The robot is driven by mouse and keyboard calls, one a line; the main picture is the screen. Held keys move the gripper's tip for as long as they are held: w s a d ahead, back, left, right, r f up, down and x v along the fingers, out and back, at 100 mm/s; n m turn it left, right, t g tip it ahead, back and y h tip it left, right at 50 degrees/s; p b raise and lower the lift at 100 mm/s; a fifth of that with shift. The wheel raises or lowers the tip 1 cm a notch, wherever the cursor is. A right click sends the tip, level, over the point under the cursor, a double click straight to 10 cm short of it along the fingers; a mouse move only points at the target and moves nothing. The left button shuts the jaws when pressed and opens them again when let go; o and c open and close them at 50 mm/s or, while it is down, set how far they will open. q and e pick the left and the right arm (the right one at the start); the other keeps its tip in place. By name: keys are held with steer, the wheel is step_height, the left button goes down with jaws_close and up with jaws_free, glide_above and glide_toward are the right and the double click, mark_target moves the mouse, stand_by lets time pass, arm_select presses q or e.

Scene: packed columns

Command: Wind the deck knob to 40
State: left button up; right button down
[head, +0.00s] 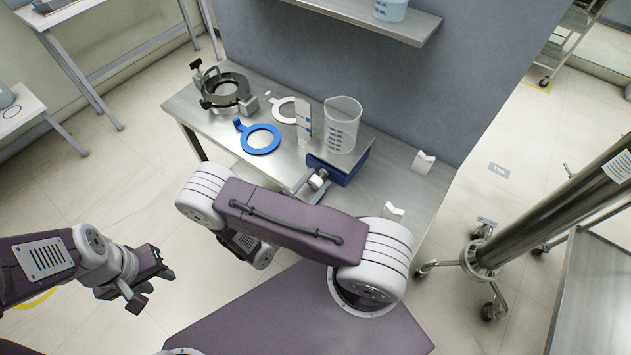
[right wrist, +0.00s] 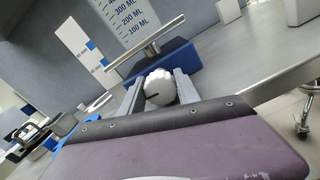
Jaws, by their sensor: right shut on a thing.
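A white ribbed knob (right wrist: 158,86) with a dark line on its face sits at the front of a blue-based stand (head: 340,167). The knob also shows in the head view (head: 318,181). My right gripper (right wrist: 157,93) has its two fingers on either side of the knob and is shut on it. The stand's steel deck (right wrist: 148,50) is level with its base and raised above it on a post. A clear graduated beaker (head: 342,125) stands on the deck. A white card with blue marks (head: 304,118) stands beside it. My left gripper (head: 151,287) is open and empty, away from the bench.
A blue ring (head: 261,139), a white ring (head: 285,108) and a black clamp ring (head: 226,92) lie left on the bench. Two white blocks (head: 423,162) (head: 393,212) stand right. A shelf (head: 375,14) overhangs the back. A steel pole on wheels (head: 545,215) stands right.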

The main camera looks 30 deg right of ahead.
steer(key=c, duration=0.9)
jaws_free()
steer(key=b+v, duration=0.1)
steer(key=v, duration=0.8)
steer(key=shift+a+b, duration=0.1)
steer(key=shift+b, duration=0.3)
